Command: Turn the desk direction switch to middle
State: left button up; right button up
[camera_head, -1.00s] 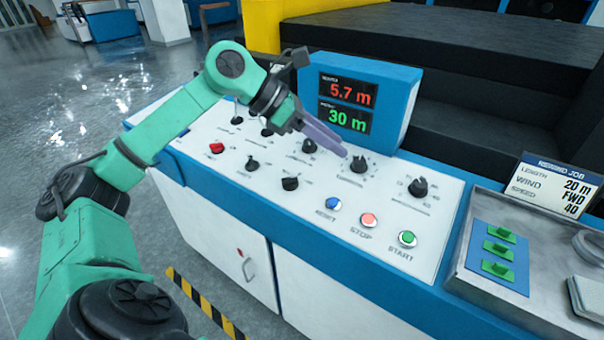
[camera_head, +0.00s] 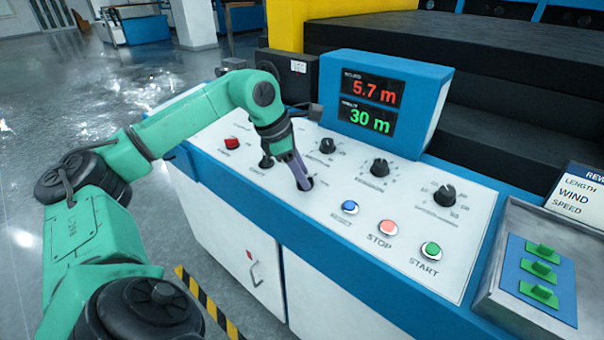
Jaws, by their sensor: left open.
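The desk (camera_head: 372,228) is a white sloped panel in a blue frame, with several black knobs and coloured buttons. My left gripper (camera_head: 304,184) points down onto a black switch in the front row, left of the blue button. Its purple-grey fingers cover most of that switch, so its pointer direction is hidden. The jaws are open around or right above the switch; I cannot tell if they touch it. Another black knob (camera_head: 266,162) lies just left of the gripper, partly behind it. My right gripper is not in view.
A display box (camera_head: 388,103) reading 5.7 m and 30 m stands behind the panel. Red knob (camera_head: 231,143), blue button (camera_head: 350,207), STOP button (camera_head: 388,228) and START button (camera_head: 431,250) sit nearby. A metal tray (camera_head: 500,287) with green pieces is at right.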

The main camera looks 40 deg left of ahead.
pick_arm(q)
jog(key=shift+f, duration=0.1)
grip_shut()
jog(key=shift+n, duration=0.3)
jog(key=shift+n+t, duration=0.3)
jog(key=shift+n, duration=0.5)
jog(key=shift+n+y, duration=0.4)
jog(key=shift+n, duration=0.8)
jog(key=shift+d+n+y+p, duration=0.15)
jog(key=shift+n+y, duration=0.15)
jog(key=shift+n, duration=0.8)
jog(key=shift+n+y+p, duration=0.15)
jog(key=shift+n+y, duration=0.15)
jog(key=shift+n, duration=0.8)
grip_release()
